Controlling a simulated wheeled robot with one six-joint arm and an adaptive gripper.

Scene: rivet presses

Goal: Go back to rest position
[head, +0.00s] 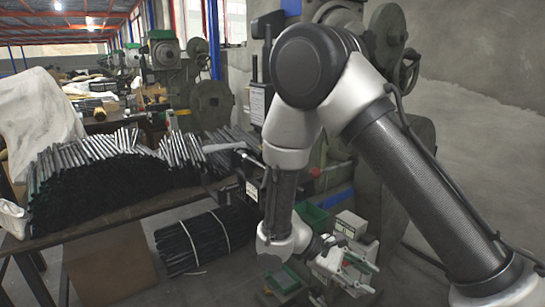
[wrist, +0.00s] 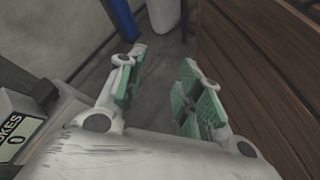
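My gripper (head: 352,268) is at the lower middle of the head view, low down beside the machine stand and at the end of my bent arm. In the wrist view my gripper (wrist: 162,78) shows two white fingers with green pads. The fingers are apart and nothing is between them; grey floor shows through the gap. No held object is visible.
A labelled box (head: 350,224) and a green bin (head: 313,217) stand close to my gripper. A table (head: 120,216) with piled rods is at left, a strapped rod bundle (head: 192,243) below. Wooden boards (wrist: 262,70) lie close on the wrist view's right.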

